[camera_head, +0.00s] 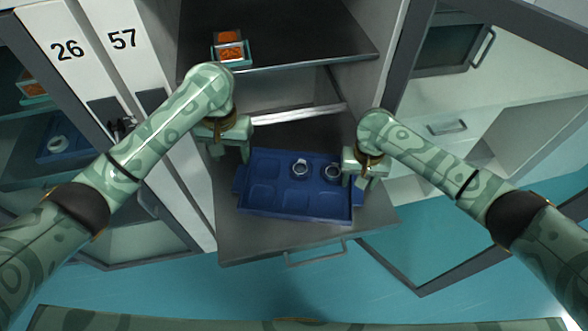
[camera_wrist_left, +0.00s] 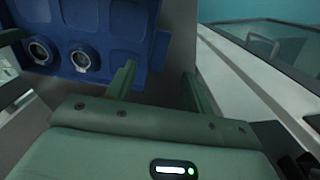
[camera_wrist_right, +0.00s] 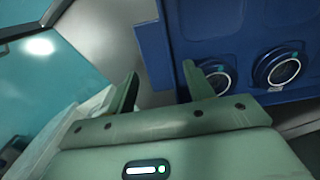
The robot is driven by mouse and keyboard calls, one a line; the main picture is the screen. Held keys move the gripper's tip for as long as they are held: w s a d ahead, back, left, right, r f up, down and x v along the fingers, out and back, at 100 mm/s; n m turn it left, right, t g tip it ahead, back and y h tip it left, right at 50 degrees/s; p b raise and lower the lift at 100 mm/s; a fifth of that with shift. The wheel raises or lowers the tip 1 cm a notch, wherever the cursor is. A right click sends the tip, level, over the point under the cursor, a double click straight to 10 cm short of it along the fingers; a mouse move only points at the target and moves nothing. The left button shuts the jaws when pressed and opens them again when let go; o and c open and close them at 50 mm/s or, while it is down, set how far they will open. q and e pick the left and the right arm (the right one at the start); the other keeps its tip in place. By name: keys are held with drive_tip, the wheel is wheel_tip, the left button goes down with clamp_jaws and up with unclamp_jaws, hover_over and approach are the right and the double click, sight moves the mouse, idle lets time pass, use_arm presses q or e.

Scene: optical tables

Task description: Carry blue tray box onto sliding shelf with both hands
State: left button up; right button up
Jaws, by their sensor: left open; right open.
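The blue tray box (camera_head: 262,207) lies flat on the pulled-out grey sliding shelf (camera_head: 245,238). Two round metal-rimmed items (camera_head: 301,169) sit in its back compartments, and the other visible compartments look empty. My left gripper (camera_head: 230,153) is open at the tray's back left corner. In the left wrist view, the tray (camera_wrist_left: 105,20) is to the left of and beyond the open fingers (camera_wrist_left: 158,80). My right gripper (camera_head: 358,182) is open at the tray's right side. In the right wrist view, the tray (camera_wrist_right: 210,25) is beyond the open fingers (camera_wrist_right: 160,82). Neither gripper holds anything.
An upper shelf (camera_head: 310,40) above bears a small box with orange contents (camera_head: 228,47). White cabinet panels marked 26 and 57 (camera_head: 122,38) stand at left. An open glass door (camera_head: 425,230) is at right. The shelf's front handle (camera_head: 315,256) faces teal floor.

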drive_tip(key=shift+r, duration=0.15)
use_arm(q)
drive_tip(key=shift+r, duration=0.85)
use_arm(e)
wheel_tip(320, 180, up, 12)
drive_tip(key=shift+w, duration=0.15)
drive_tip(key=shift+f, duration=0.25)
